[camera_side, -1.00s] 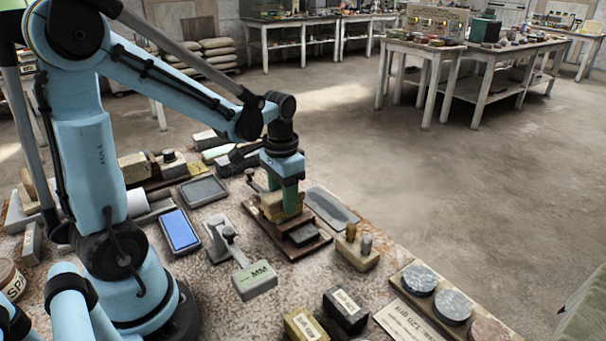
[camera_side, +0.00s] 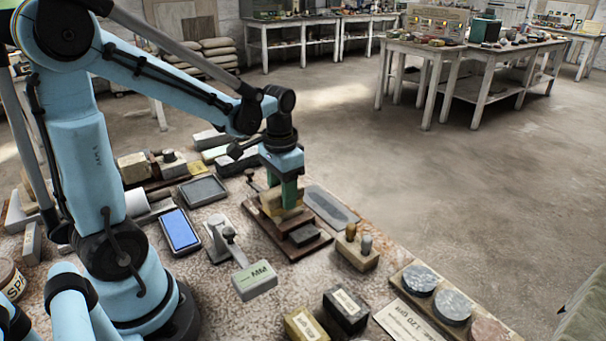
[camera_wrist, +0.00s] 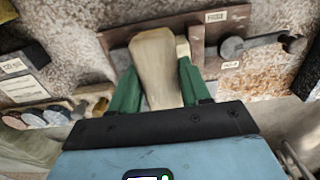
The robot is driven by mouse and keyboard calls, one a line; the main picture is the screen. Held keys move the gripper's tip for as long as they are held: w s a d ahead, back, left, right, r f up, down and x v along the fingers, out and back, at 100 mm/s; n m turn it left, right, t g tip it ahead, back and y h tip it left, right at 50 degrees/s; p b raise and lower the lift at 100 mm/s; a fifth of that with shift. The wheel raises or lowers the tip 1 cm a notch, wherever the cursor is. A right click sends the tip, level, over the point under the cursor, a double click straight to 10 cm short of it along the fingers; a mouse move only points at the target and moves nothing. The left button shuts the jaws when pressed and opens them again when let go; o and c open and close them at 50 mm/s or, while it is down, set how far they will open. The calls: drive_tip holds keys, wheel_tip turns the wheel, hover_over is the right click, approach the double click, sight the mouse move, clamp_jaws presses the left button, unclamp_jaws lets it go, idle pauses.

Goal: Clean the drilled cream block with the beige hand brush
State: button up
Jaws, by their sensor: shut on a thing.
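My gripper (camera_side: 290,204) points down over a brown fixture board (camera_side: 262,229) near the table's far edge. In the wrist view, its green fingers (camera_wrist: 160,88) are shut on the beige hand brush (camera_wrist: 155,55), whose broad wooden back faces the camera. The brush lies over the fixture board, and its bristles are hidden. A small cream piece (camera_wrist: 182,48), seemingly the drilled cream block, shows beside and under the brush. Its holes are hidden, and I cannot tell whether the bristles touch it.
A dark stepped block (camera_side: 304,235) sits at the board's front.

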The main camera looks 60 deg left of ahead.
drive_tip(key=shift+w+r, duration=0.1)
drive_tip(key=shift+w, duration=0.05)
drive_tip(key=shift+r, duration=1.25)
drive_tip(key=w+d+r, duration=0.1)
drive_tip(key=d+r, duration=0.6)
drive_tip(key=d, duration=0.1)
drive_tip(key=shift+w+d+r, duration=0.2)
drive_tip(key=shift+d+r, duration=0.1)
drive_tip(key=shift+d, duration=0.05)
